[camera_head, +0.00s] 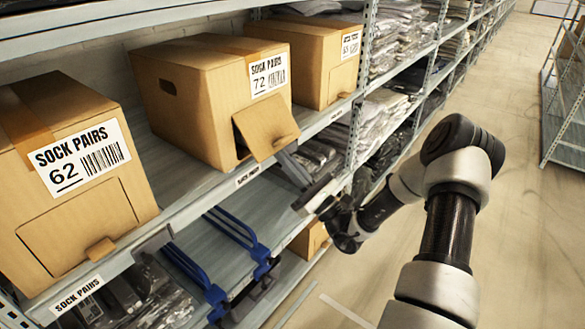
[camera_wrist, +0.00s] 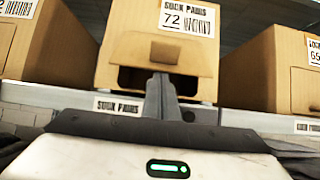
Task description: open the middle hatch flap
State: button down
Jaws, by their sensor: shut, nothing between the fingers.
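The middle box (camera_head: 190,90) is brown cardboard labelled SOCK PAIRS 72. Its front hatch flap (camera_head: 267,127) is tilted outward at the bottom, with a dark gap (camera_wrist: 131,80) below it in the wrist view. The flap's small tab (camera_wrist: 165,51) shows in the wrist view. My gripper (camera_head: 284,160) is shut and empty, in front of the box just under the flap. In the wrist view my gripper's fingertips (camera_wrist: 160,78) are together below the tab, in front of the dark opening. I cannot tell whether they touch the flap.
A box labelled 62 (camera_head: 75,190) stands at the left with its flap closed. Another box (camera_head: 310,55) stands at the right. All three are on a metal shelf (camera_head: 165,195). Blue-edged racks (camera_head: 190,270) sit below. The aisle floor (camera_head: 500,210) is clear at right.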

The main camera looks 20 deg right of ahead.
dwell(0.3)
jog(key=s+d+r+g+h+p, duration=0.1)
jog(key=r+p, duration=0.1)
jog(key=p, duration=0.3)
jog(key=s+d+r+g+h+p, duration=0.1)
jog(key=s+g+p, duration=0.1)
jog(key=p, duration=0.3)
jog(key=shift+r+p, duration=0.35)
jog(key=shift+d, duration=0.1)
